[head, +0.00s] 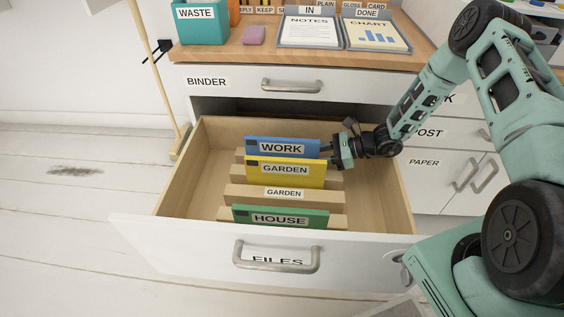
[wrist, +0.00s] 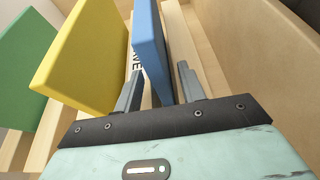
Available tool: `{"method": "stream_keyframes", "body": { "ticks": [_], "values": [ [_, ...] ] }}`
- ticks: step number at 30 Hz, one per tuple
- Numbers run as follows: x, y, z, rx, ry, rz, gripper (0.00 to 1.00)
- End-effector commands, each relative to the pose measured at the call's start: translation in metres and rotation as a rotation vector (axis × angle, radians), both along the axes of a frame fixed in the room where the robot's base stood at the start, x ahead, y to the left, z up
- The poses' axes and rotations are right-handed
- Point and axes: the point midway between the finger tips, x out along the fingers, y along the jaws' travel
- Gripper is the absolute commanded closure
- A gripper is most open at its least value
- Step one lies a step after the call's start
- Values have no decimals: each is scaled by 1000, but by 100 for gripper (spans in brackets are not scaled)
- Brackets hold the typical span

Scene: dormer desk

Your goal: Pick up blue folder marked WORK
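The blue folder marked WORK (head: 290,149) stands upright in the rear slot of the open FILES drawer. My gripper (head: 329,149) is at the folder's right end, inside the drawer. In the wrist view my gripper (wrist: 160,90) is open, with one finger on each side of the blue folder (wrist: 150,45). A gap shows beside the folder, so the fingers do not look closed on it. The folder's lower part is hidden in the wrist view.
A yellow GARDEN folder (head: 285,174) stands close in front of the blue one, and a green HOUSE folder (head: 280,217) stands nearer the drawer front (head: 200,238). Wooden dividers separate them. The closed BINDER drawer (head: 235,81) and desktop (head: 232,51) are above and behind.

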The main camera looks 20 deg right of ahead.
Motion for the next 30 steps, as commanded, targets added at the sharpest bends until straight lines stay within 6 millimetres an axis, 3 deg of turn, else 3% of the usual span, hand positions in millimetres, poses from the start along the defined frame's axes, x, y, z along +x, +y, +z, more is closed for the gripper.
{"method": "stream_keyframes", "body": {
  "ticks": [6, 15, 19, 20, 30],
  "values": [
    [11, 25, -12, -1, 0, 2, 60],
    [13, 29, -12, -1, 0, 0, 60],
    [13, 29, -12, 0, 0, 0, 96],
    [13, 29, -12, -1, 0, 0, 100],
    [13, 29, -11, 0, -1, 0, 100]
  ]
}}
